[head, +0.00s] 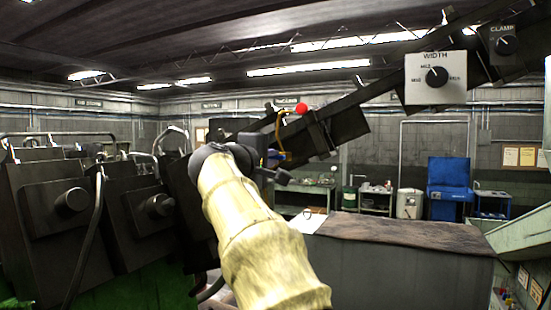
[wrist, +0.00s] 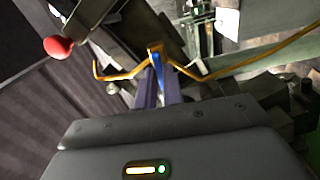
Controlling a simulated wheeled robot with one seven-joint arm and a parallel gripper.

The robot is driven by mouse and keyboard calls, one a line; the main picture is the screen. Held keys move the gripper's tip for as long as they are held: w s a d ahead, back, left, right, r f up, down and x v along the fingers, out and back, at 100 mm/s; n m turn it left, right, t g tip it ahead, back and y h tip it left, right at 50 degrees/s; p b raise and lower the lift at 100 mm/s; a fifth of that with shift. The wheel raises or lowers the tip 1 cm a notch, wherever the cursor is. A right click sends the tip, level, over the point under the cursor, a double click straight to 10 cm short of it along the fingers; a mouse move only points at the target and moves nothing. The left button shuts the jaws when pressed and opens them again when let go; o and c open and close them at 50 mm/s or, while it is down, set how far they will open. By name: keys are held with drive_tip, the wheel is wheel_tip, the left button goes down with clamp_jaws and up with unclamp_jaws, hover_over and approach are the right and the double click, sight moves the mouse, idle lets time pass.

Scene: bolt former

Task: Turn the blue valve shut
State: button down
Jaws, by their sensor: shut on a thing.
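The blue valve (wrist: 156,58) is in the wrist view as a narrow blue handle between my fingers, with a yellow pipe (wrist: 240,66) beside it. My gripper (wrist: 160,85) is shut on this blue handle. In the head view my gripper (head: 277,158) is at the end of my pale-sleeved arm, by the dark slanted beam. A bit of the blue valve (head: 273,154) shows there, mostly hidden by my gripper. How far the valve is turned cannot be told.
A red ball-topped lever (head: 302,108) stands just above my gripper; its red knob (wrist: 58,47) is at upper left in the wrist view. Dark machine blocks (head: 70,200) crowd the left. A WIDTH dial panel (head: 436,78) hangs at upper right. A grey bench (head: 400,265) stands at right.

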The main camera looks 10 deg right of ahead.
drive_tip(key=shift+n, duration=0.4)
drive_tip(key=c, duration=1.5)
unclamp_jaws()
drive_tip(key=shift+f, duration=0.1)
drive_tip(key=shift+s+a, duration=0.1)
drive_tip(key=shift+s+a+b, duration=0.2)
drive_tip(key=shift+b, duration=0.1)
drive_tip(key=b+v, duration=0.6)
drive_tip(key=v, duration=1)
drive_tip(key=shift+s+a, duration=0.1)
drive_tip(key=shift+s, duration=0.2)
drive_tip(key=shift+w, duration=0.1)
